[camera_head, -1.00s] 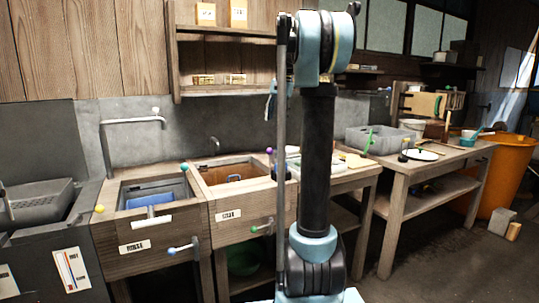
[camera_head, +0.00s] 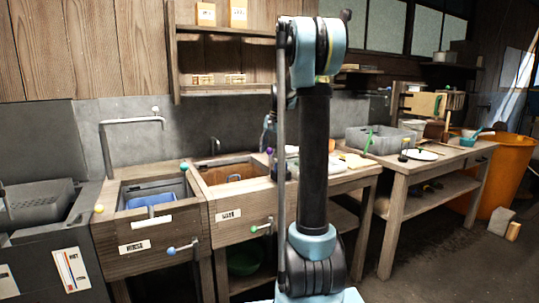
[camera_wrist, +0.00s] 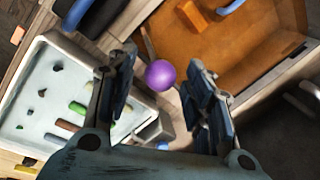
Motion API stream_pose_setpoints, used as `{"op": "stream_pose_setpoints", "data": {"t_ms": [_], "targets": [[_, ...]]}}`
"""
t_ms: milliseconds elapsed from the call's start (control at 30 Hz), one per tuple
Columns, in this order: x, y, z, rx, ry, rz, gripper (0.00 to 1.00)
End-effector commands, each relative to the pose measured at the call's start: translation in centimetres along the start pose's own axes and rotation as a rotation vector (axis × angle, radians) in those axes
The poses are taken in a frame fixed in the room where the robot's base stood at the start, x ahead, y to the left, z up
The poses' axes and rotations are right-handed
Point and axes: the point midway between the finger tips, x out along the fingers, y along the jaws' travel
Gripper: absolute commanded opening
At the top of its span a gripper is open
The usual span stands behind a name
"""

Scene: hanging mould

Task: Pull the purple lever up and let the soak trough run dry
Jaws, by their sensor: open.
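The purple lever's round knob (camera_wrist: 160,74) shows between the two fingers of my gripper (camera_wrist: 162,61) in the wrist view. My gripper is open, with a gap on both sides of the knob. The knob is also a small dot (camera_head: 269,150) at the right back corner of the soak trough (camera_head: 238,212) in the head view. The trough's orange-brown inside (camera_wrist: 228,45) fills the upper right of the wrist view; I cannot tell its water level. In the head view my arm hides most of my gripper.
The rinse trough (camera_head: 135,262) with a blue bin stands left of the soak trough. A green-knobbed lever (camera_head: 262,227) sticks out at the soak trough's front. A white tray (camera_wrist: 45,108) with small pieces lies close beside my left finger.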

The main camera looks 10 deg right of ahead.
Motion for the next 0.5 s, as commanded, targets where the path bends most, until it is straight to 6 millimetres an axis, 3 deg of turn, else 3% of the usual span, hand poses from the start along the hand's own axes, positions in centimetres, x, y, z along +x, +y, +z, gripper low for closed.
{"op": "stream_pose_setpoints", "data": {"t_ms": [200, 500], "targets": [[1.4, 0.0, 0.0, 0.000, 0.000, 0.000, 0.47], [1.5, 0.0, 0.0, 0.000, 0.000, 0.000, 0.45]]}}
